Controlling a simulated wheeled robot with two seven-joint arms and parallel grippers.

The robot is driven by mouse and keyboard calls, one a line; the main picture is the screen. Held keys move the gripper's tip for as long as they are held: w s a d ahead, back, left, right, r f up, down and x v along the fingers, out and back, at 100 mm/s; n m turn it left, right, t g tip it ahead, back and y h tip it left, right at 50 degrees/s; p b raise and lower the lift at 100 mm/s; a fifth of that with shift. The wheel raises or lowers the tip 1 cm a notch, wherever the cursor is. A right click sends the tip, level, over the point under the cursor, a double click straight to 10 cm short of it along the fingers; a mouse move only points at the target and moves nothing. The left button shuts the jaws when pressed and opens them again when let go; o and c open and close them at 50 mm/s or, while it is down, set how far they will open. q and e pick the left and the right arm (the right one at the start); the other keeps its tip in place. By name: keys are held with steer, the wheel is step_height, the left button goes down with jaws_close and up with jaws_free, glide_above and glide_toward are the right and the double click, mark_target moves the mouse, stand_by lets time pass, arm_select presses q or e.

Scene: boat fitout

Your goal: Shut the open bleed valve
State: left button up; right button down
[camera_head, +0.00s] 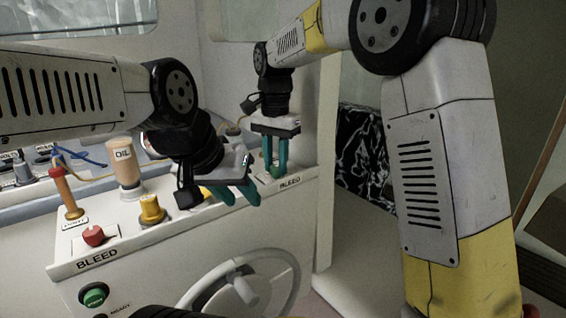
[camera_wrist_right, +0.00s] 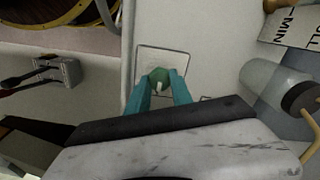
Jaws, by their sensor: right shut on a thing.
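A green knob (camera_wrist_right: 157,80) sits on a square plate (camera_wrist_right: 174,57) in the right wrist view, with a small white mark on it. My right gripper (camera_wrist_right: 158,88) has its teal fingers on either side of it, shut on it. In the head view my right gripper (camera_head: 275,170) points down at the right end of the console, by a BLEED label (camera_head: 290,182). A red knob (camera_head: 93,236) stands on the left end, above another BLEED label (camera_head: 97,258). My left gripper (camera_head: 238,196) is open and empty over the console's middle.
The white console (camera_head: 150,250) also carries a yellow knob (camera_head: 151,209), an orange lever (camera_head: 66,190) and an OIL bottle (camera_head: 126,168). A steering wheel (camera_head: 240,285) and a green button (camera_head: 93,296) are on its front.

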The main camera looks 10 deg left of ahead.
steer(key=shift+n, duration=0.3)
steer(key=n, duration=0.3)
steer(key=shift+n, duration=0.3)
steer(key=n, duration=0.4)
steer(key=shift+n, duration=0.3)
steer(key=n, duration=0.4)
steer(key=shift+n, duration=2.5)
steer(key=c, duration=1.1)
jaws_free()
steer(key=shift+c, duration=0.2)
